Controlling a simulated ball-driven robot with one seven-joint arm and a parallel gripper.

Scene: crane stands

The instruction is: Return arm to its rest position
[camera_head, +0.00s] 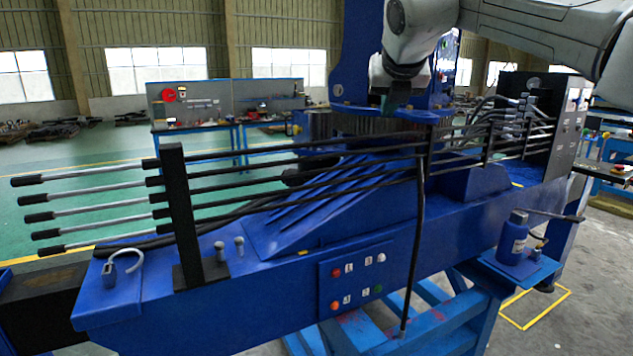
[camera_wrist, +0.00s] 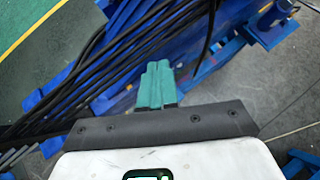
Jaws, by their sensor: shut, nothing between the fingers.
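My gripper (camera_head: 392,100) hangs from my white arm at the upper middle of the head view, above the blue crane stand (camera_head: 280,250). Its fingers look dark there and point down. In the wrist view my gripper (camera_wrist: 157,70) shows two green fingers pressed together, with nothing held. Black hoses and rods (camera_wrist: 90,70) run under and beside the fingers in the wrist view. I cannot tell the exact height of the fingertips above the stand.
Long rods with black-gripped ends (camera_head: 90,185) stick out to the left. A control panel (camera_head: 357,278) is on the stand's front. A workbench (camera_head: 225,125) is behind; green floor lies at left.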

